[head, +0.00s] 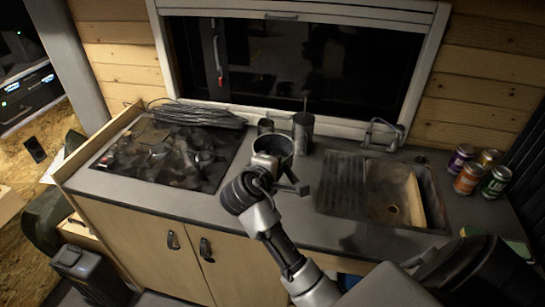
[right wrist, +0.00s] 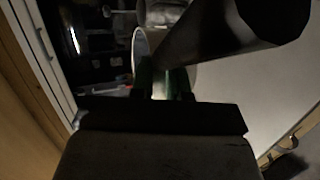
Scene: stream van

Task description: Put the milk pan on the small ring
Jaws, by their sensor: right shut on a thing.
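The milk pan (head: 275,143) is a dark round pot at the middle of the counter, between the hob and the sink. My right gripper (head: 266,168) is at its near side and hides part of it. In the right wrist view, the right gripper (right wrist: 166,80) is shut at a pale curved rim (right wrist: 138,48), which looks like the pan's. I cannot tell whether the pan touches the counter. The black hob (head: 165,152) lies to the left; its rings are too cluttered and dark to tell the small one apart. My left gripper is not in view.
A coiled cable (head: 200,115) lies along the hob's back edge. A dark canister (head: 303,132) stands behind the pan, right of a smaller dark cup (head: 265,126). The sink (head: 432,190) holds a tan board (head: 414,198). Several cans (head: 468,180) stand at right.

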